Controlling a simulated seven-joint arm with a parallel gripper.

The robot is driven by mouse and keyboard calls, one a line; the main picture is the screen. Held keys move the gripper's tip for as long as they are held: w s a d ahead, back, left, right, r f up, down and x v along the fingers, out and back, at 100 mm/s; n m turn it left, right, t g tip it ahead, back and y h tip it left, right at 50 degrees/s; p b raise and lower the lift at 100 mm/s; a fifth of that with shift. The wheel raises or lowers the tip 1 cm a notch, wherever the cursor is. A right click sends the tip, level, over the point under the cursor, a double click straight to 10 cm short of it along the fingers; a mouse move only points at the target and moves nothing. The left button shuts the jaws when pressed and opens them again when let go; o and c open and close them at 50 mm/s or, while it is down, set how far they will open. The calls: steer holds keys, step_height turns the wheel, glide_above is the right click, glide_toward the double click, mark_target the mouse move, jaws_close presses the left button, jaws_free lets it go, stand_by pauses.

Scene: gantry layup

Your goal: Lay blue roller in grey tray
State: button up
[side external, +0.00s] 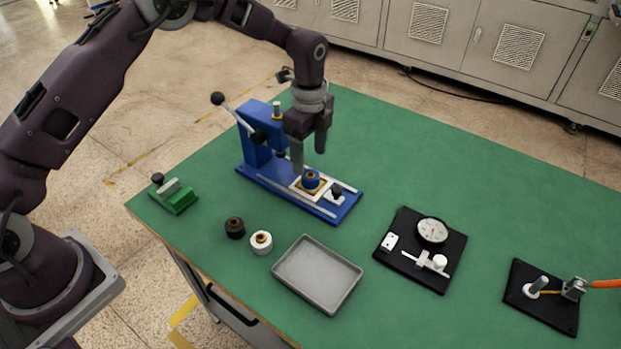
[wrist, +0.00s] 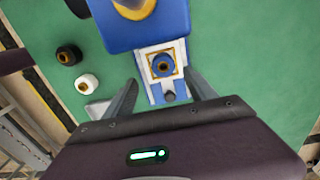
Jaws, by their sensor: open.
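The blue roller (side external: 311,180) sits upright on the white-framed plate of the blue press fixture (side external: 262,185). The grey tray (side external: 317,274) lies empty on the green table in front of the fixture. In the wrist view only a corner of what looks like the tray (wrist: 97,110) shows, mostly hidden by my gripper.
A black roller (side external: 235,228) and a white roller (side external: 261,242) stand left of the tray. A green block fixture (side external: 174,196) is at the left edge. A dial gauge board (side external: 420,249) and another black board (side external: 543,297) lie to the right. The press lever (side external: 233,113) rises behind.

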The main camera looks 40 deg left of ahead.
mark_target(310, 175)
steer(key=f, duration=0.6)
steer(key=shift+w+f, duration=0.3)
steer(key=shift+w, duration=0.05)
steer(key=shift+a, duration=0.1)
jaws_close()
step_height(310, 175, up, 10)
steer(key=s+d+f+m, duration=0.1)
steer(key=s+d+m, duration=0.2)
steer(key=s+d, duration=0.65)
steer(key=s+d+m, duration=0.2)
steer(key=s+d, duration=0.3)
steer(key=s, duration=0.3)
steer(key=f, duration=1.1)
steer(key=shift+s+a, duration=0.1)
steer(key=shift+s, duration=0.2)
